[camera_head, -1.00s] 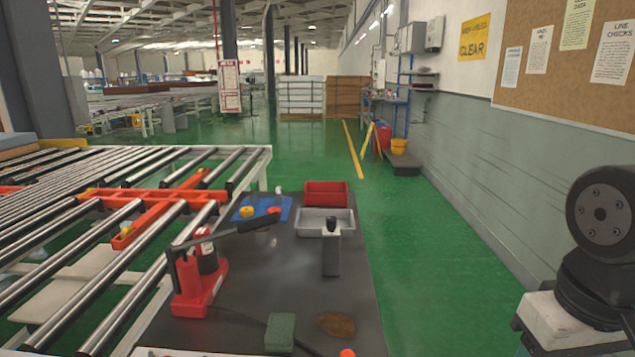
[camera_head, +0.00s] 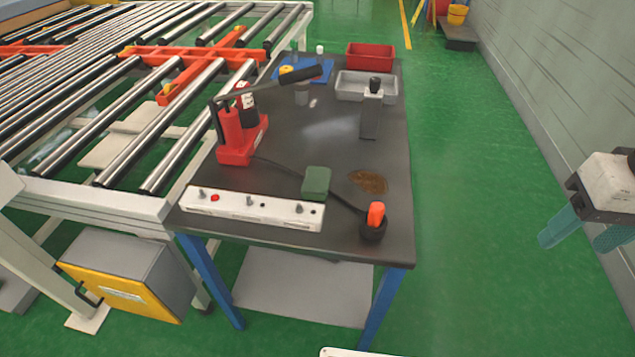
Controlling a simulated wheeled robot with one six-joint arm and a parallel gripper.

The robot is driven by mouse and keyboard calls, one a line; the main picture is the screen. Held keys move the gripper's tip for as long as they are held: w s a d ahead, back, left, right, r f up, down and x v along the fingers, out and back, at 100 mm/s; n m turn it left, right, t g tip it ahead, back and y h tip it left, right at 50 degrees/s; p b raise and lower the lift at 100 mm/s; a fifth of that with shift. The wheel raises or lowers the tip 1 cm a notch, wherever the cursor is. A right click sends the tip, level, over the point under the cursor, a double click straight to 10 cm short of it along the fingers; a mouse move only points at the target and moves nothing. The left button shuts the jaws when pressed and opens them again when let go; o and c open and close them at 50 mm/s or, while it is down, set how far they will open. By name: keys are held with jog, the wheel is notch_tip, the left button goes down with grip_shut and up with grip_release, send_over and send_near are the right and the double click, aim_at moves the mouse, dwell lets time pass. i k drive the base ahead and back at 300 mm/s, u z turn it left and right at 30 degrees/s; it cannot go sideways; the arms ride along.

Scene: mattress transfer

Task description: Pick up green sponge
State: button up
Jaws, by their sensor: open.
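The green sponge (camera_head: 316,182) lies on the dark tabletop (camera_head: 290,145) near its front edge. It rests between a white strip with knobs and a brown stain, and a black cord runs beside or under it. My gripper (camera_head: 588,238) is at the right edge of the view, with teal fingers spread apart and nothing visible between them. It hangs over the green floor, well to the right of the table and apart from the sponge. Part of it is cut off by the frame.
A red hand pump (camera_head: 238,135), the white strip (camera_head: 250,208) and a black cup with an orange-topped item (camera_head: 374,222) surround the sponge. A grey tray (camera_head: 350,92) and red bin (camera_head: 370,56) stand at the back.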

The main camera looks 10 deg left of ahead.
aim_at(316, 185)
jog(key=u, duration=0.25)
jog(key=k, duration=0.45)
jog(key=u, duration=0.85)
jog(key=i, duration=0.65)
jog(key=z, duration=0.85)
jog(key=i, duration=0.35)
jog(key=z, duration=0.4)
